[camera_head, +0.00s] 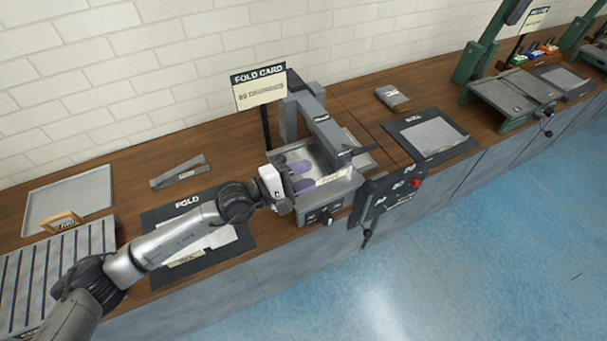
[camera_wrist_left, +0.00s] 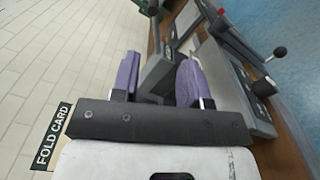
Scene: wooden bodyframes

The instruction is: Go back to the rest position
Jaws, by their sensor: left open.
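My left gripper (camera_head: 300,175) reaches in from the left, with its two purple fingers apart over the grey press-like machine (camera_head: 322,214). In the left wrist view the gripper (camera_wrist_left: 157,80) shows the same purple fingers spread, with nothing seen between them. Part of the machine lies beyond the fingers there. The gripper hides part of the machine's bed in the head view. My right gripper is in neither view.
A FOLD CARD sign (camera_head: 259,86) stands behind the machine. A dark FOLD mat (camera_head: 160,222) with pale sheets lies under my left arm. A slatted rack (camera_head: 60,270) and grey tray (camera_head: 70,198) are at left. A control panel with a red button (camera_head: 416,183) is right of the machine.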

